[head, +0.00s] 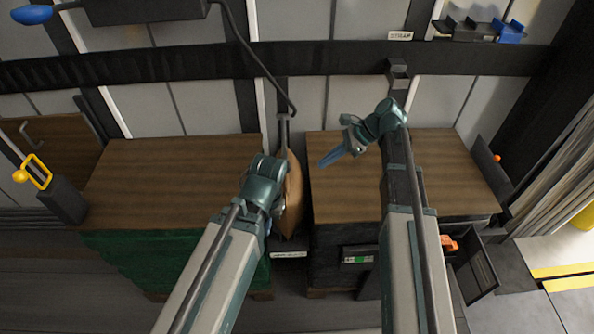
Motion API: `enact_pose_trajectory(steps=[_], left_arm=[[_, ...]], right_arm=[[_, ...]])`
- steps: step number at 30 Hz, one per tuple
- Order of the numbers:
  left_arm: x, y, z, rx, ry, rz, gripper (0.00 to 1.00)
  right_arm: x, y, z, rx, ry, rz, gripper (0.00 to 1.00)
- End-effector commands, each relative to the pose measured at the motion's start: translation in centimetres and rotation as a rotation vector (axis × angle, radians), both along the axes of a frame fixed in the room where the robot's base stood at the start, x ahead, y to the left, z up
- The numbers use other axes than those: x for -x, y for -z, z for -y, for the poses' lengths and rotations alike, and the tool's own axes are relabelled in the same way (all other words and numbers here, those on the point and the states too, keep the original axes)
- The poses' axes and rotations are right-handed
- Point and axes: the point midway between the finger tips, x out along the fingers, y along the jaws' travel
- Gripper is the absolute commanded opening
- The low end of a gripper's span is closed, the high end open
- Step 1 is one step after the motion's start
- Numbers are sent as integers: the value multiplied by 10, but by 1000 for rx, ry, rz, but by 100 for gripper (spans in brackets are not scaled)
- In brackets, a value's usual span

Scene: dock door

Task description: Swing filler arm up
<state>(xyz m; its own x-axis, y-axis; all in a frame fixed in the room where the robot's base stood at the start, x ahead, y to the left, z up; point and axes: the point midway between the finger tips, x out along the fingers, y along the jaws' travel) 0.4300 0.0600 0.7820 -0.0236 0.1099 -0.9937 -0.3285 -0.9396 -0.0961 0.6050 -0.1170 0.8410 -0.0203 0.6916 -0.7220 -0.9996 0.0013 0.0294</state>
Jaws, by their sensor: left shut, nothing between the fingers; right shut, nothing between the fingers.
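A dark, thin, bent filler arm (250,52) comes down from a dark box (145,10) at the top left and ends above the gap between two loads. A brown paper bag (294,195) stands upright in that gap. My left gripper (281,168) is beside the bag's left side, below the filler arm's lower end; its fingers are mostly hidden and it is shut with nothing held. My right gripper (334,157) is shut and empty above the right load, pointing left, apart from the filler arm.
The left load (170,170) has a wooden top and green wrap. The right load (440,160) has a wooden top and dark sides. A yellow handle (38,172) is at the far left. A dark rail (180,66) crosses the wall. A shelf (465,30) holds a blue item.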

Motion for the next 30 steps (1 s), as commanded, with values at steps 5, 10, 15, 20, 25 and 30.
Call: enact_pose_trajectory(steps=[5,10,15,20,25,30], left_arm=[[0,10,0,1,-1,0,0],[0,34,0,1,-2,0,0],[0,55,0,1,-2,0,0],[0,70,0,1,-2,0,0],[0,60,0,1,-2,0,0],[0,47,0,1,-2,0,0]], right_arm=[[1,10,-7,1,-2,1,0],[2,34,-26,1,-3,1,0],[2,55,-47,1,-3,1,0],[2,70,-62,1,-4,1,0],[2,60,-74,0,-1,1,0],[2,47,-80,1,-1,1,0]])
